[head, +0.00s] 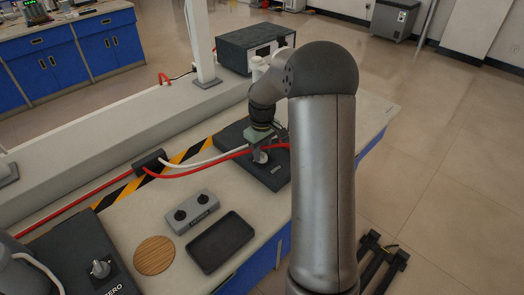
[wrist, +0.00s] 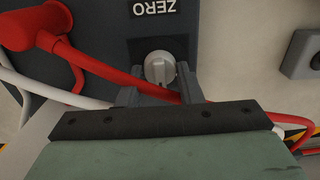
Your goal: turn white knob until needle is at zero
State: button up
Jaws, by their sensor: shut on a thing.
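The white knob (wrist: 158,68) sits on a dark panel (wrist: 110,45) beside a ZERO label (wrist: 154,7), upside down in the wrist view. My gripper (wrist: 158,88) is shut on the knob, with a finger on each side of it. In the head view my gripper (head: 261,148) points down at the dark panel (head: 268,176), and the knob (head: 260,157) shows small beneath it. No needle or dial face shows in either view; my arm hides part of the panel.
Red and white cables (head: 205,160) run to the panel, and a red one passes close to my fingers. Another ZERO-marked knob (head: 100,268) stands lower left.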

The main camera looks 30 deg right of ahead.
jog(key=m+b, duration=0.1)
jog(key=m, duration=0.3)
jog(key=shift+m+b, duration=0.3)
jog(key=shift+m, duration=1.5)
jog(key=o, duration=1)
jog(key=shift+c, duration=0.2)
jog(key=shift+r, duration=0.15)
